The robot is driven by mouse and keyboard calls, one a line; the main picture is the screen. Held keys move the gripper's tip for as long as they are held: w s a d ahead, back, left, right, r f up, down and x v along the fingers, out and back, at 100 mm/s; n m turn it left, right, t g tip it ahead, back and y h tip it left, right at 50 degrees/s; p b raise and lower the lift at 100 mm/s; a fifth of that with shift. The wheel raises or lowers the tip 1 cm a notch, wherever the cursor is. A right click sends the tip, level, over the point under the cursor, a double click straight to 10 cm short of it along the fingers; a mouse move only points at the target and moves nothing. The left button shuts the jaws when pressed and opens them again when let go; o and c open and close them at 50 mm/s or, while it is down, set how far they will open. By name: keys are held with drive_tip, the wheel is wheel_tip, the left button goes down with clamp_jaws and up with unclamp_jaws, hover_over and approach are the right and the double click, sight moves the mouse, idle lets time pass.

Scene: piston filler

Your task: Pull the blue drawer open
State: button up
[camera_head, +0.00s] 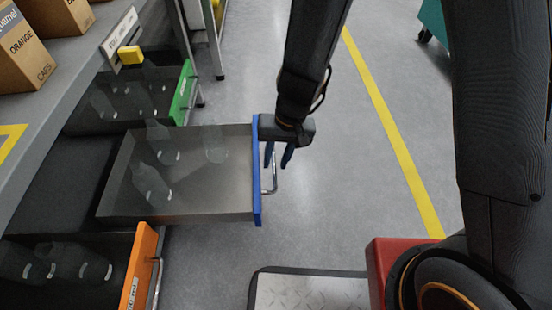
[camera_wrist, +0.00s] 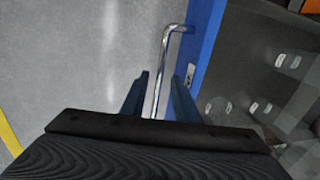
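The blue drawer is a clear-sided tray with a blue front (camera_head: 257,205), and it stands well out from the bench over the floor. Its blue front also shows in the wrist view (camera_wrist: 207,40). A bent metal bar handle (camera_wrist: 167,60) sticks out from the front; part of it shows in the head view (camera_head: 275,178). My gripper (camera_head: 278,160) points down at the handle. In the wrist view its fingers (camera_wrist: 160,95) stand apart, one on each side of the bar, with gaps visible. Translucent bottles (camera_head: 152,185) lie in the drawer.
A green-fronted drawer (camera_head: 183,92) is behind and an orange-fronted drawer (camera_head: 140,268) is nearer. Cardboard boxes (camera_head: 22,55) stand on the bench top. Grey floor with a yellow line (camera_head: 390,135) is clear to the right. A metal-plated platform (camera_head: 310,292) is at the bottom.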

wheel_tip(320, 180, up, 7)
drive_tip(key=d+p, duration=0.1)
drive_tip(key=p, duration=0.3)
drive_tip(key=shift+d+r+p, duration=0.2)
drive_tip(key=shift+d+p, duration=0.05)
drive_tip(key=shift+p, duration=0.05)
drive_tip(key=s+a+r+n+p, duration=0.1)
drive_tip(key=s+a+r, duration=0.1)
drive_tip(key=s+r, duration=0.35)
drive_tip(key=s+a+r+n, duration=0.1)
drive_tip(key=s+r+n, duration=0.1)
drive_tip(key=r, duration=0.7)
drive_tip(key=s+d+r+n+p, duration=0.2)
drive_tip(key=s+d+r, duration=0.2)
drive_tip(key=s+r, duration=0.7)
drive_tip(key=d+r+m+p, duration=0.2)
drive_tip(key=d+r+p, duration=0.4)
drive_tip(key=r+p, duration=0.3)
drive_tip(key=d+r+m+h+p, duration=0.1)
drive_tip(key=d+r+p, duration=0.6)
drive_tip(key=p, duration=0.9)
drive_tip(key=d+r+m+h+p, duration=0.1)
drive_tip(key=d+r+m+p, duration=0.2)
drive_tip(key=d+r+p, duration=0.4)
wheel_tip(320, 180, up, 6)
drive_tip(key=p, duration=0.5)
drive_tip(key=shift+f+m, duration=0.2)
drive_tip(key=shift+m, duration=0.1)
